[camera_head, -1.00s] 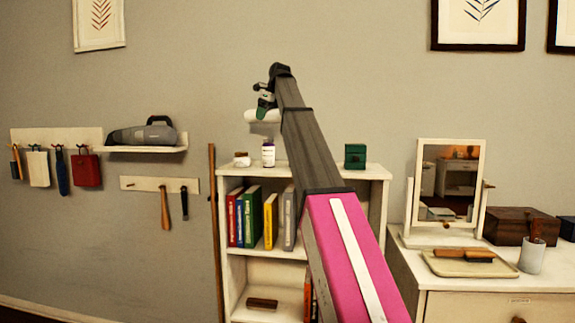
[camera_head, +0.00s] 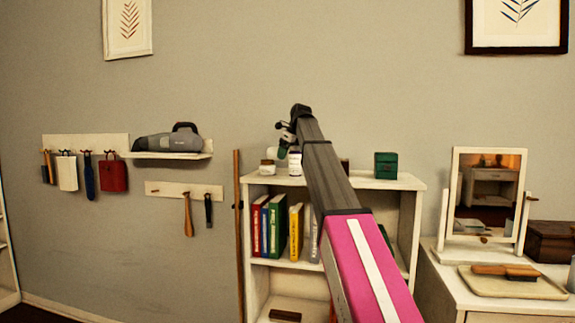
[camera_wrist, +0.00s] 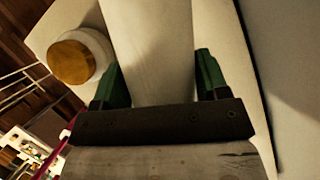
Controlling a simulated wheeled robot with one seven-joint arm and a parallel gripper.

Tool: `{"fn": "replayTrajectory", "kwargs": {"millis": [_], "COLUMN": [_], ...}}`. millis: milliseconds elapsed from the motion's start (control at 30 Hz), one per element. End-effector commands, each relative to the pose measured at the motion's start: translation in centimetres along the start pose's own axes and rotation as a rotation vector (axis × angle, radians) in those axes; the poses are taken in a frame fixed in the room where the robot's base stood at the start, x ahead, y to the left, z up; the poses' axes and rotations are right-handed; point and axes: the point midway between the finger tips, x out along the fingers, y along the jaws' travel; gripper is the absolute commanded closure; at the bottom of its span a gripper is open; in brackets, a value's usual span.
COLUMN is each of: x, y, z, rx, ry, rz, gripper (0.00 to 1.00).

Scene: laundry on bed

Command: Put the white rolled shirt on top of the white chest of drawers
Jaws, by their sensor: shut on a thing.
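My gripper (camera_head: 283,150) is at the far end of my arm, in front of the wall by the left part of the bookcase top. In the wrist view its green fingers (camera_wrist: 158,82) are shut on the white rolled shirt (camera_wrist: 155,40), which runs up between them. In the head view the shirt is mostly hidden and hard to make out. The white chest of drawers (camera_head: 500,308) stands at the lower right, well away from my gripper. Its top holds a mirror (camera_head: 488,195), a tray with a brush (camera_head: 512,282) and a brown box (camera_head: 552,240).
The white bookcase (camera_head: 400,182) carries a small jar (camera_head: 267,167), a bottle and a green box (camera_head: 386,165). A wooden-lidded jar (camera_wrist: 80,57) is close to my left finger in the wrist view. A wall shelf (camera_head: 180,155) and hook rail are at left.

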Motion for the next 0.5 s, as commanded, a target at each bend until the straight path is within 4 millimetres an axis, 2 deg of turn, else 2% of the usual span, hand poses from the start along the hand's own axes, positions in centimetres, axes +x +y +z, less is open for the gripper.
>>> {"fn": "replayTrajectory", "kwargs": {"millis": [167,400,500], "x": [1.0,3.7,3.7], "y": [0.1,0.1,0.0], "z": [-0.5,-1.6,-1.5], "rx": [0.0,-0.001,-0.001], "ry": [0.0,0.0,0.0], "rz": [0.0,0.0,0.0], "gripper": [0.6,0.6,0.6]}}
